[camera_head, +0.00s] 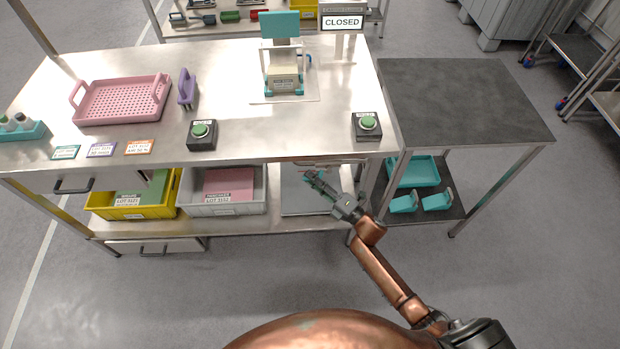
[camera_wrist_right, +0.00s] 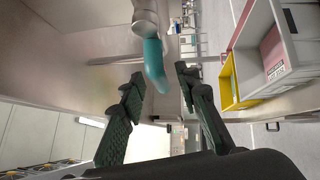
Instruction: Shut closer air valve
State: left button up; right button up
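The air valve's teal lever (camera_wrist_right: 155,64) shows in the right wrist view, hanging from a metallic round fitting (camera_wrist_right: 146,22) under the tabletop. My right gripper (camera_wrist_right: 160,80) is open, with one dark green ribbed finger on each side of the lever. I cannot tell whether either finger touches it. In the head view my right gripper (camera_head: 316,181) is low at the table's front edge, below the right part of the top. The valve is mostly hidden there by the edge and gripper. A second valve cannot be made out. My left gripper is not in view.
A yellow bin (camera_head: 135,210) and grey bin (camera_head: 228,207) sit on the lower shelf. A dark side table (camera_head: 460,100) adjoins right. The front floor is clear.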

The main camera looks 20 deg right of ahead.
jog(key=shift+w+a+r, duration=0.1)
jog(key=shift+w+a, duration=0.2)
jog(key=shift+w, duration=0.2)
grip_shut()
dwell(0.4)
